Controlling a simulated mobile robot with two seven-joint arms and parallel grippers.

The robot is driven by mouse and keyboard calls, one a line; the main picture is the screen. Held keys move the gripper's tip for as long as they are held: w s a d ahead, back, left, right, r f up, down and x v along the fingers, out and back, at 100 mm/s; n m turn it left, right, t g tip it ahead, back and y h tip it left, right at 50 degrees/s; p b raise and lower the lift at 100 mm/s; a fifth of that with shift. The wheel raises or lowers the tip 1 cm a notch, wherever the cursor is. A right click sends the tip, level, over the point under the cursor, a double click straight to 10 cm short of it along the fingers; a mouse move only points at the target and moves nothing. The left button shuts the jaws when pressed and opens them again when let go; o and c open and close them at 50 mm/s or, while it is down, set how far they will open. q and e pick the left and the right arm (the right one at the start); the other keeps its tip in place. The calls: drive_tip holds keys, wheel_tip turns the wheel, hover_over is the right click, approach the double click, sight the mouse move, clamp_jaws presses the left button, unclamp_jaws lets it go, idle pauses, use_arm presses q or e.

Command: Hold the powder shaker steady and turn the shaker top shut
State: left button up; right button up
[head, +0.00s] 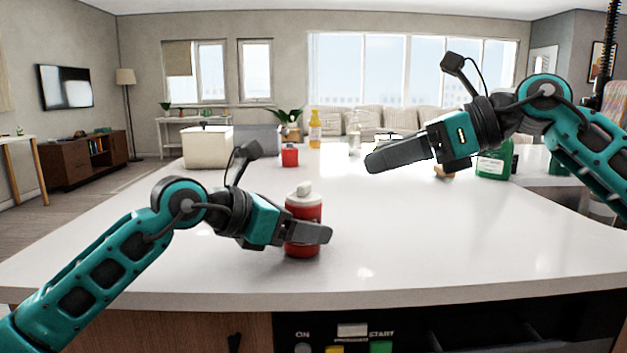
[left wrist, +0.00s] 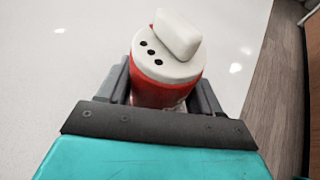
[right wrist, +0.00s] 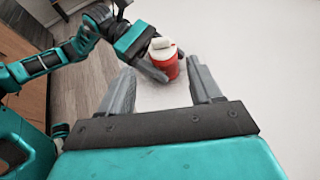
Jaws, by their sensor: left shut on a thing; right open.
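The powder shaker (head: 303,208) is a red can standing upright on the white island top, near its front edge. Its white shaker top (left wrist: 168,56) has a raised white grip and a row of dark holes that show uncovered in the left wrist view. My left gripper (head: 318,234) is shut on the can's body, a finger on each side. My right gripper (head: 378,161) is open and empty, raised above the counter to the right of the shaker. In the right wrist view, the shaker (right wrist: 165,64) shows beyond the open fingers.
A white box (head: 208,147), a small red container (head: 290,156) and a yellow bottle (head: 315,128) stand at the back of the counter (head: 420,240). A green bottle (head: 493,163) stands at the right, behind my right arm. The counter around the shaker is clear.

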sight(305, 183)
drive_tip(key=x, duration=1.2)
drive_tip(key=shift+d, duration=0.1)
drive_tip(key=c, duration=1.1)
